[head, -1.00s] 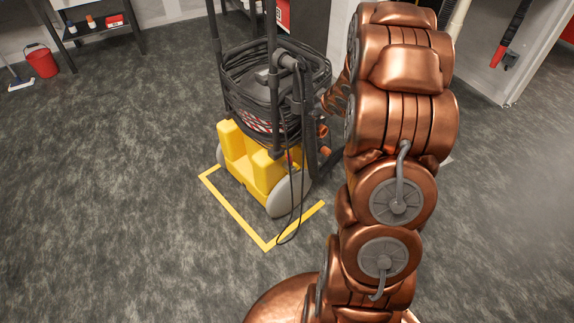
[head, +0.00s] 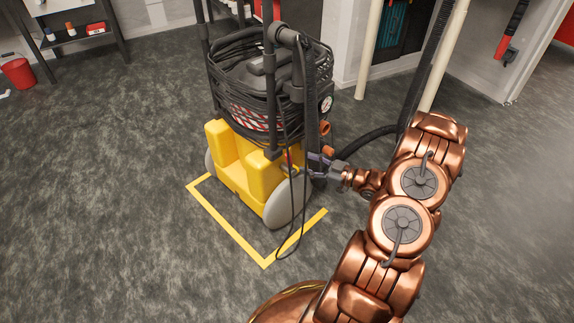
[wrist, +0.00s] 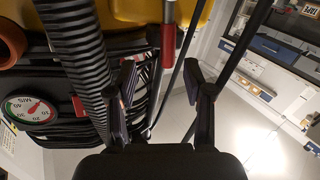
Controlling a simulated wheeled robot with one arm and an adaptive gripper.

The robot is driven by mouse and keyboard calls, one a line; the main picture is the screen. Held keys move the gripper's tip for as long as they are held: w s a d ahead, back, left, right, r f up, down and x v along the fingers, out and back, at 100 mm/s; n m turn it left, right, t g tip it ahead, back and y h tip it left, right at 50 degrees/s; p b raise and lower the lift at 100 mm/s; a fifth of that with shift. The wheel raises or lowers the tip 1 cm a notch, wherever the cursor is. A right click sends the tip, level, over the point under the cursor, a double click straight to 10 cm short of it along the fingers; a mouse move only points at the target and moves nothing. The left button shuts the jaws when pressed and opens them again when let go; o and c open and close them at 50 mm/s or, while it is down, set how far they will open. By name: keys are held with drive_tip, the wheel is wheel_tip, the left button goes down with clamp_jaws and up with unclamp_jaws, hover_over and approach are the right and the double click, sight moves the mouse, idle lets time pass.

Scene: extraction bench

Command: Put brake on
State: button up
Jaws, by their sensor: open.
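A yellow wheeled extraction machine (head: 251,174) with a grey wheel (head: 288,203) stands in the middle of the head view. A metal lever with a red grip (wrist: 168,42), perhaps the brake lever, shows in the wrist view between and beyond my fingertips, below the yellow body. My gripper (head: 318,160) is at the machine's right side, just above the wheel, in the head view. In the wrist view my gripper (wrist: 160,78) is open, with nothing clearly held. Whether a finger touches the lever, I cannot tell.
A ribbed hose (wrist: 78,55) and thin black cables run close beside my fingers. A pressure gauge (wrist: 30,109) is at left in the wrist view. Yellow floor tape (head: 228,229) borders the machine. The carpet in front is clear. A red bucket (head: 18,72) stands far left.

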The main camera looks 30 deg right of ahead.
sight(292, 161)
drive_tip(key=shift+y, duration=0.3)
drive_tip(key=shift+s+a+f+b+x, duration=0.1)
drive_tip(key=shift+b+x, duration=0.3)
drive_tip(key=shift+x, duration=0.8)
drive_tip(key=shift+s+a+f+b+x, duration=0.15)
drive_tip(key=shift+b+x, duration=0.3)
drive_tip(key=shift+x, duration=0.75)
drive_tip(key=shift+w+a+b+x, duration=0.1)
drive_tip(key=shift+b+x, duration=0.3)
drive_tip(key=shift+x, duration=0.85)
clamp_jaws()
